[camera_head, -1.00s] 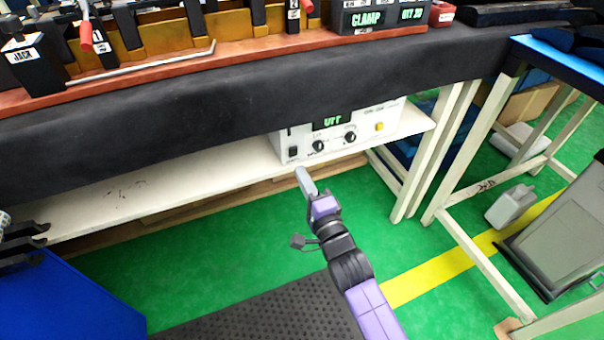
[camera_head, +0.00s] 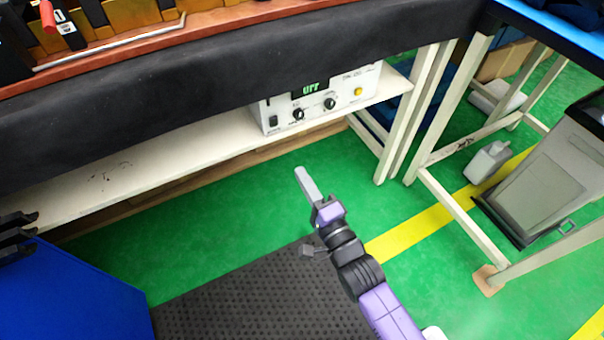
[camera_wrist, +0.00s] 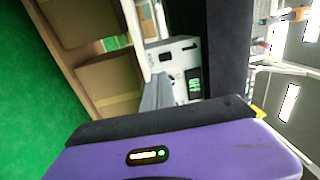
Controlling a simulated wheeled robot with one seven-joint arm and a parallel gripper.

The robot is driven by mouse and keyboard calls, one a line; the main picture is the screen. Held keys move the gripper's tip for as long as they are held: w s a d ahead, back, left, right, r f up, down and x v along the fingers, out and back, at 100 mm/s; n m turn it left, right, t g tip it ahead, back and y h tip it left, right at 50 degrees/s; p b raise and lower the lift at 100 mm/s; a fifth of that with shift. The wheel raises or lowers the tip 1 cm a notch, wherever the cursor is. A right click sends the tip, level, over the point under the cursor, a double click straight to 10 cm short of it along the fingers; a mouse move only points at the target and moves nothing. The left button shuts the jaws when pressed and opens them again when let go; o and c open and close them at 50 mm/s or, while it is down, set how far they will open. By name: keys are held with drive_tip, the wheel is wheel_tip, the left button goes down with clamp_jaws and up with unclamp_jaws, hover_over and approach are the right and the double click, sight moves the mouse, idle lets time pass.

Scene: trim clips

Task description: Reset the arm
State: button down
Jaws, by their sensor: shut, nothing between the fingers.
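My gripper (camera_head: 304,182) is at the end of my purple and black arm, in the middle of the head view. Its fingers are together with nothing between them, pointing up and left in the picture. It is in the air in front of the bench, apart from the white control box (camera_head: 318,100) on the lower shelf. The box has a green display reading "OFF", black knobs and a yellow button. In the wrist view my fingers (camera_wrist: 156,95) show in front of the same box (camera_wrist: 185,60), which appears turned sideways.
The bench with a black padded edge (camera_head: 200,85) and white lower shelf (camera_head: 110,180) spans the back. A blue bin (camera_head: 70,295) stands at lower left, a grey bin (camera_head: 550,180) at right. A black mat (camera_head: 250,305) lies on the open green floor (camera_head: 240,210).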

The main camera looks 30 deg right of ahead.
idle(0.4)
drive_tip(key=s+r+n+g, duration=0.2)
drive_tip(key=s+r+n, duration=0.2)
drive_tip(key=s+n, duration=0.9)
drive_tip(key=s+r+n+g, duration=0.25)
drive_tip(key=s+n, duration=0.25)
drive_tip(key=s, duration=1.6)
wheel_tip(320, 180, up, 22)
drive_tip(key=p, duration=2)
drive_tip(key=shift+w+f+p, duration=0.2)
drive_tip(key=shift+p, duration=0.15)
